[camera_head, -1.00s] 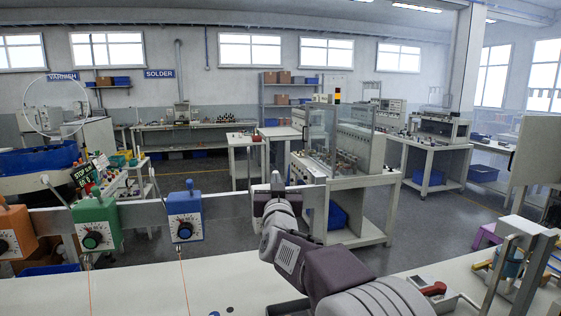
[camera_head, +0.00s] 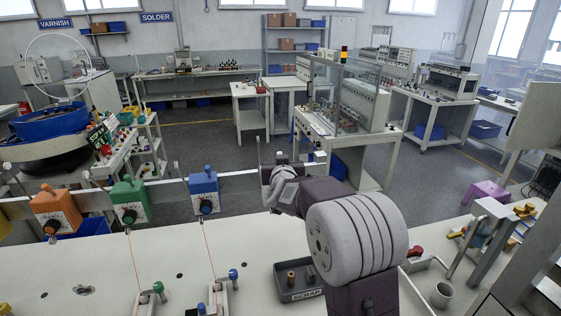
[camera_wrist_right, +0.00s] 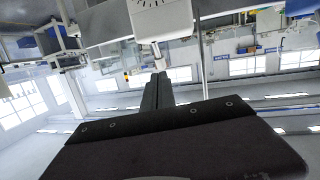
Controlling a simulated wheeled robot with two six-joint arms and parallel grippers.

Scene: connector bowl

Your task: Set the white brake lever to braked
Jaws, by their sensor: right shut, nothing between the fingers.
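In the right wrist view, which is upside down, a white box with a dial (camera_wrist_right: 160,18) fills the top centre. A short white lever (camera_wrist_right: 157,52) sticks out from it toward my fingertips. My right gripper (camera_wrist_right: 159,77) is shut and empty, with its dark fingertips at or very near the lever's end; I cannot tell whether they touch. In the head view my right arm hides most of the white box, and its wrist (camera_head: 283,180) is at the rail. My left gripper is not in view.
Blue (camera_head: 205,190), green (camera_head: 131,201) and orange (camera_head: 57,208) dial boxes with top levers hang on the rail to the left. Below is a pale bench with a scrap tray (camera_head: 300,296), a grey cup (camera_head: 441,294) and coloured clamps. A metal stand (camera_head: 488,240) is at right.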

